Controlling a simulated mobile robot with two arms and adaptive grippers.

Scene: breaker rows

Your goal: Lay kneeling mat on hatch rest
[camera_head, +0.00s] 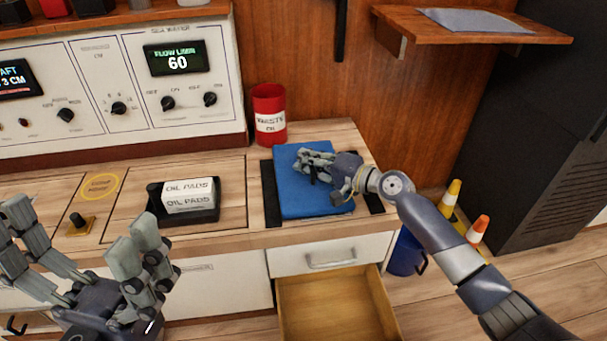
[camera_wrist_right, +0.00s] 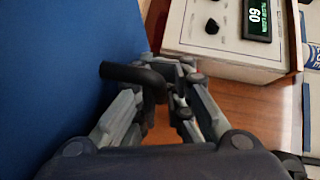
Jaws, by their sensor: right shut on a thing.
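The blue kneeling mat (camera_head: 303,201) is flat over the right end of the wooden counter, on or just above the hatch rest; I cannot tell if it touches all along. Black strips of the rest (camera_head: 270,194) show on both sides of the mat. My right gripper (camera_head: 314,162) is over the mat's upper right part, shut on its black handle (camera_wrist_right: 136,75). In the right wrist view the mat (camera_wrist_right: 60,70) fills the left side. My left gripper (camera_head: 78,228) is open and empty at the lower left, in front of the counter.
A red waste bin (camera_head: 269,110) stands behind the mat. A black tray (camera_head: 234,216) with white oil pads (camera_head: 190,195) lies to its left. An open drawer (camera_head: 335,305) juts out below. A wooden shelf (camera_head: 475,38) overhangs at the upper right.

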